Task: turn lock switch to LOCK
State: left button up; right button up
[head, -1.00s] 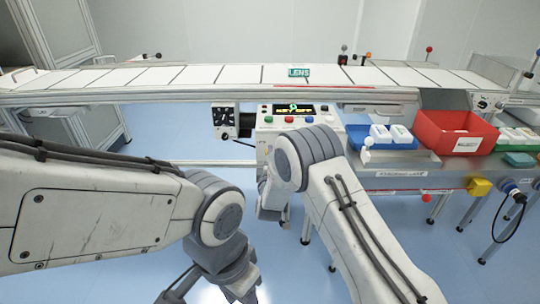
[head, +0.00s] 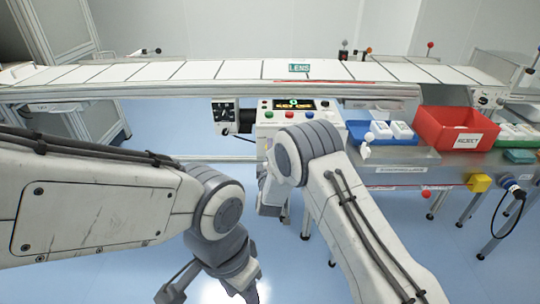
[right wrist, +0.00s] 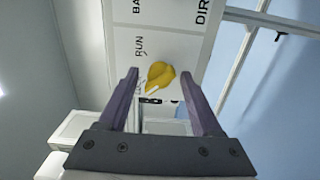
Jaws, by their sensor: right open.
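A yellow knob (right wrist: 160,77) sits on a pale panel (right wrist: 170,45) in the right wrist view. The word RUN is printed beside it; a smaller mark below RUN is too blurred to read. My right gripper (right wrist: 159,72) is open, with one finger on each side of the knob. A gap shows on both sides. In the head view my right arm hides the knob and the right gripper's fingertips. My left gripper (head: 207,291) is open and empty, low over the floor and apart from the panel.
A control box (head: 300,115) with a lit display and coloured buttons stands under the conveyor (head: 220,72). A red bin (head: 455,128) and a blue tray (head: 362,130) sit on the bench to the right. Open floor lies below.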

jog(key=s, duration=1)
jog(key=shift+s+p, duration=0.2)
jog(key=shift+p, duration=0.2)
